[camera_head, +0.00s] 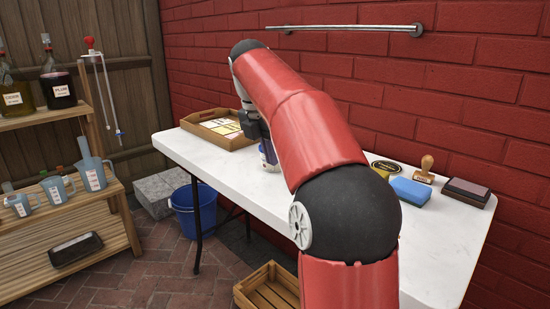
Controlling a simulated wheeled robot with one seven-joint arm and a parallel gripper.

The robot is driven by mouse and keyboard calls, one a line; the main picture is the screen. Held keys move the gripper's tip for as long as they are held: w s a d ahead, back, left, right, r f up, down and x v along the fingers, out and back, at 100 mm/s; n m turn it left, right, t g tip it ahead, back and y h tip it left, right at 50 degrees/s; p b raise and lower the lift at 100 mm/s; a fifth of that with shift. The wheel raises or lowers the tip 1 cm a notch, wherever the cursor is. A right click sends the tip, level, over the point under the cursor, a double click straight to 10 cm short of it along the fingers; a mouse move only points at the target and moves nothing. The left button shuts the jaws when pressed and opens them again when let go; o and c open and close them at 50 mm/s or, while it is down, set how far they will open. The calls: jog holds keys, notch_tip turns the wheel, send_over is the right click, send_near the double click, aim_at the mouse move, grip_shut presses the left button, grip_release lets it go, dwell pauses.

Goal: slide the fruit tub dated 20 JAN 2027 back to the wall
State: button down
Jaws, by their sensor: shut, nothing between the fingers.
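My gripper (258,134) reaches down over the white table (215,156), just right of the wooden tray. It is shut and holds nothing; its fingertips are hard to make out. A small blue and white thing (268,153) shows at the tabletop just under my gripper, partly behind my red arm. I cannot tell whether it is a fruit tub, or whether my gripper touches it. No tub date can be read. My arm hides the middle of the table and part of the red brick wall (430,110) behind it.
A wooden tray (197,128) with labels or cards sits at the table's left end. A round tin (387,167), a wooden-handled stamp (425,168), a blue sponge (410,191) and a dark pad (466,192) lie at the right. A metal rail (350,28) runs along the wall.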

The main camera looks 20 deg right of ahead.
jog(key=b+x, duration=0.1)
jog(key=x, duration=0.6)
jog(key=shift+f+b, duration=0.35)
jog(key=shift+b, duration=0.05)
jog(key=shift+w+d, duration=0.2)
jog(key=shift+d, duration=0.4)
jog(key=shift+w+d, duration=0.2)
jog(key=shift+d, duration=0.4)
jog(key=shift+w+d+p, duration=0.3)
jog(key=shift+d, duration=0.5)
